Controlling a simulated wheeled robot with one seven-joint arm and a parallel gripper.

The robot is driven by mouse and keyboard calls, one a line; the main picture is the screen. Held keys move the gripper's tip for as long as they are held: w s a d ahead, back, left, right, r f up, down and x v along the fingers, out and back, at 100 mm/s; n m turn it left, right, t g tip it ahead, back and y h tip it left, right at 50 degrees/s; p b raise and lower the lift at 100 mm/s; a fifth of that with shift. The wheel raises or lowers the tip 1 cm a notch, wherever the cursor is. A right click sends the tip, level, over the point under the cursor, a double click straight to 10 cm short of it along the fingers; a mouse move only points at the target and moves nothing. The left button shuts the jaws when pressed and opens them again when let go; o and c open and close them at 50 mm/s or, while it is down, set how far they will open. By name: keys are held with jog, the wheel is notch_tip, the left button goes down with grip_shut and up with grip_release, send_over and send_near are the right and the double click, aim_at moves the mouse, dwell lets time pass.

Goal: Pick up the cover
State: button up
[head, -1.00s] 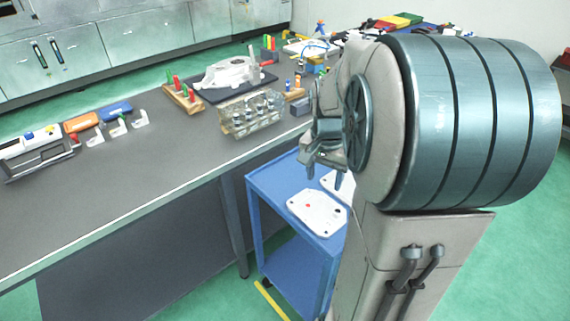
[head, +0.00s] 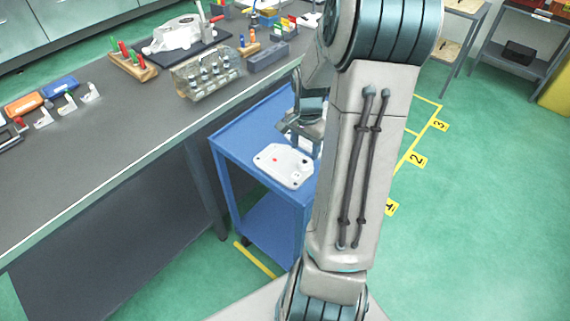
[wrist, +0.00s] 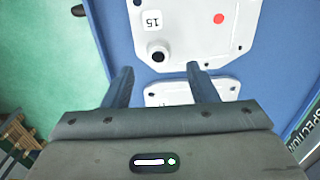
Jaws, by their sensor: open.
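A white cover plate (head: 285,165) with a red dot and a dark round hole lies flat on the blue cart (head: 232,141). In the wrist view this plate (wrist: 195,35) carries a label reading 15. A second white plate (wrist: 172,94) lies beside it, partly hidden by my gripper in the wrist view. I cannot tell which of the two is the task's cover. My gripper (wrist: 160,70) is open and empty, its fingers above the cart, with the edges of both plates between them in the picture. In the head view my gripper (head: 302,138) is above the cart, partly hidden by my arm.
A grey workbench (head: 110,150) stands left of the cart, holding a white casting (head: 180,33), a clear rack (head: 205,73) and several small parts. Green floor with yellow markings (head: 400,165) is open on the right. The cart's bare top shows around the plates.

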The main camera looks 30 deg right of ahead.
aim_at(305, 158)
notch_tip(305, 158, down, 5)
jog(key=shift+s, duration=0.1)
dwell(0.3)
grip_shut()
jog(key=shift+r, duration=0.1)
notch_tip(305, 158, up, 4)
jog(key=shift+d+r, duration=0.15)
jog(key=shift+r, duration=0.05)
jog(key=w+d+r, duration=0.6)
jog(key=d, duration=0.4)
jog(key=shift+r, duration=0.35)
